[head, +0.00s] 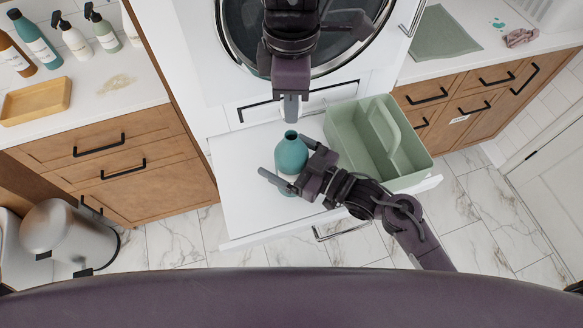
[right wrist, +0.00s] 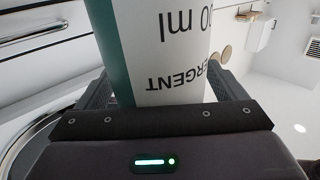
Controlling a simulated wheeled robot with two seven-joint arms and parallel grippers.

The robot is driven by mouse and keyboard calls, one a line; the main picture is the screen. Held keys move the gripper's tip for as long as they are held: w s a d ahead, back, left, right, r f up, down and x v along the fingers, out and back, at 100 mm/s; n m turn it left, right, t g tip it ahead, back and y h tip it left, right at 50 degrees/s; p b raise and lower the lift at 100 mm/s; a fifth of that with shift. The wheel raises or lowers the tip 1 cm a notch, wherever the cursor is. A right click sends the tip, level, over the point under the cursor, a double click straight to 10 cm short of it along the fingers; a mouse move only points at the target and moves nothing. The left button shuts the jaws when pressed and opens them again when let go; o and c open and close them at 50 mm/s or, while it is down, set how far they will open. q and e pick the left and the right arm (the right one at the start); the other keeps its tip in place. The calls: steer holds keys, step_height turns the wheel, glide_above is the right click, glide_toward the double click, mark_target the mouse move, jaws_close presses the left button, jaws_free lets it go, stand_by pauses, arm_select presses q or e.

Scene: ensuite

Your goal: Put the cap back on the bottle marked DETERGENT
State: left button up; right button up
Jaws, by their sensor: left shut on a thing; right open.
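The teal bottle (head: 291,154) stands on the white pull-out shelf (head: 245,205) below the round appliance door. Its narrow neck points up and shows no cap on it. The right wrist view shows its white label (right wrist: 170,50), with the letters "ERGENT" upside down. My right gripper (head: 287,161) is open, with a finger on each side of the bottle; I cannot tell whether they touch it. My left gripper (head: 291,112) points down just above the neck, apart from it. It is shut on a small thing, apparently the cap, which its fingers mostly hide.
A green caddy (head: 410,172) with a handle stands on the shelf right of the bottle, close to my right arm. Counters flank the appliance; the left one holds several bottles and a wooden tray (head: 36,101). A metal bin (head: 65,236) stands at lower left.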

steer(key=c, duration=1.5)
arm_select(q)
glide_above(292, 135)
steer(key=shift+f, duration=2.5)
steer(key=shift+f, duration=0.1)
steer(key=shift+f, duration=0.8)
steer(key=shift+f, duration=0.6)
